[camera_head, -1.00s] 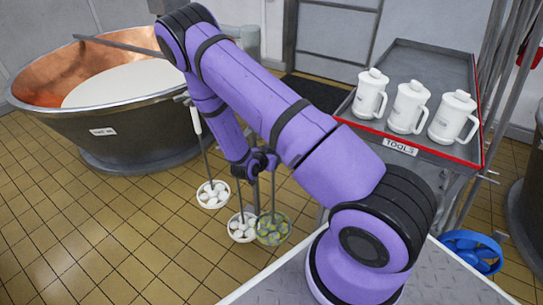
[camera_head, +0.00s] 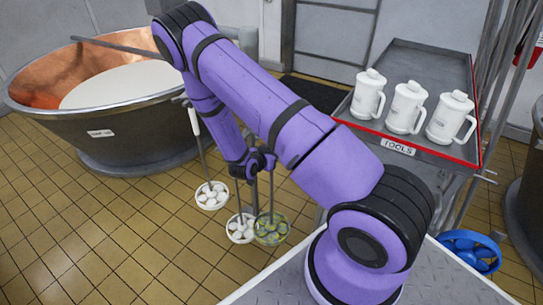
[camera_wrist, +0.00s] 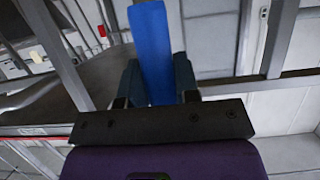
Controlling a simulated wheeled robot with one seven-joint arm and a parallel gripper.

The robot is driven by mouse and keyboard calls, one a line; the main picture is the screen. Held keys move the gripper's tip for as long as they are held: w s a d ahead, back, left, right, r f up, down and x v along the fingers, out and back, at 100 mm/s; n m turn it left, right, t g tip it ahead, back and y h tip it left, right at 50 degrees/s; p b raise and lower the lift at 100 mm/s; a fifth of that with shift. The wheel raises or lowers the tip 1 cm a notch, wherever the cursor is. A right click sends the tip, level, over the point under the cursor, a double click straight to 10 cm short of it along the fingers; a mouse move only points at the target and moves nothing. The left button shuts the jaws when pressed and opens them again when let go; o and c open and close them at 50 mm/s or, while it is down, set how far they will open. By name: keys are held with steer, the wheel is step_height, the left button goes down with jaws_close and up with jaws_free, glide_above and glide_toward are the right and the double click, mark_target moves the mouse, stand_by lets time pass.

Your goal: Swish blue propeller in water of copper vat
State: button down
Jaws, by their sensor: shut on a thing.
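In the wrist view my gripper (camera_wrist: 158,80) is shut on a flat blue bar (camera_wrist: 150,30), with one dark finger on each side. In the head view my gripper is hidden behind my purple arm. A round blue propeller-like piece (camera_head: 468,248) shows low at the right, partly cut off by a metal platform; I cannot tell whether it joins the held bar. The copper vat (camera_head: 45,80) stands at the far left, filled with pale whitish liquid (camera_head: 130,85).
A red-edged TOOLS cart (camera_head: 400,147) carries three white lidded jugs (camera_head: 407,106). Round-headed tools with white (camera_head: 212,196) and yellow-green (camera_head: 271,230) heads hang beside my arm. A long rod (camera_head: 115,46) crosses above the vat. Tiled floor is open between vat and tools.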

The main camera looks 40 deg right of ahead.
steer(key=shift+r, duration=0.6)
steer(key=s+a, duration=0.2)
steer(key=a, duration=0.4)
steer(key=shift+s+a, duration=0.2)
steer(key=shift+a, duration=0.1)
stand_by(0.6)
steer(key=s+a, duration=0.3)
steer(key=a, duration=0.5)
steer(key=shift+a+r, duration=0.25)
steer(key=shift+r, duration=0.15)
stand_by(0.5)
